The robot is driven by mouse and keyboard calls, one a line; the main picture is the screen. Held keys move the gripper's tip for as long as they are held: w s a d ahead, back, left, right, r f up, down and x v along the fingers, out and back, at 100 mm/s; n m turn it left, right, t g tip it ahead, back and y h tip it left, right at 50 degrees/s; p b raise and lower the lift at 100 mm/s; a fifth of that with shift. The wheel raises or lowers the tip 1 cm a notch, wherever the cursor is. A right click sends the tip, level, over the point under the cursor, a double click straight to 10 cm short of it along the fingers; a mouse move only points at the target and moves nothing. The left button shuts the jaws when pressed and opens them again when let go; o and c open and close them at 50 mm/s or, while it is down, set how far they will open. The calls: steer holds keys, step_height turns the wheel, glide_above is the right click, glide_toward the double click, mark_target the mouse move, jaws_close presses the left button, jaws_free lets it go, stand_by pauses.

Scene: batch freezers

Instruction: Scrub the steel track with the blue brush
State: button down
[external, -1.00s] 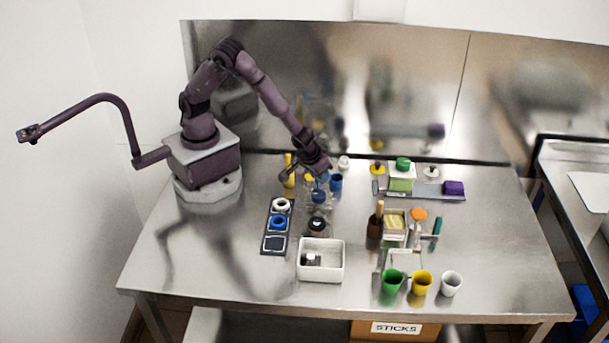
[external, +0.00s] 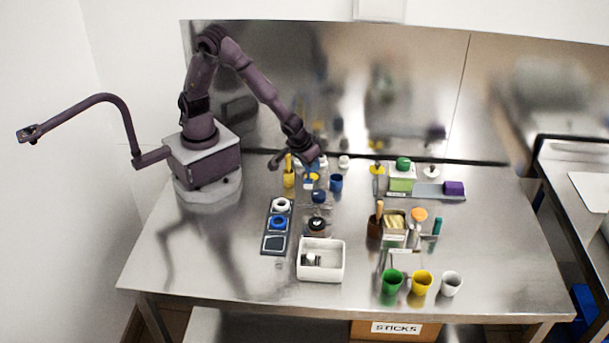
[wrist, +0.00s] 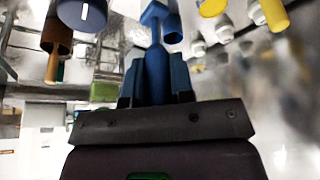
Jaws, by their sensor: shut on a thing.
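My gripper (external: 313,163) is shut on the blue brush (external: 309,184) and holds it over the back middle of the table. In the wrist view the brush's blue handle (wrist: 156,75) stands between my fingers, with its far end pointing away near a blue cup. The steel track (external: 426,189) lies at the back right, well to the right of my gripper.
A blue cup (external: 336,183) and a yellow holder (external: 289,178) stand beside my gripper. A dark tray (external: 264,238) and a white bin (external: 321,272) are in front. A brown cup (external: 375,228) and several coloured cups stand right of the bin. The table's front left is clear.

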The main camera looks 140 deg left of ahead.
steer(key=shift+r, duration=2.1)
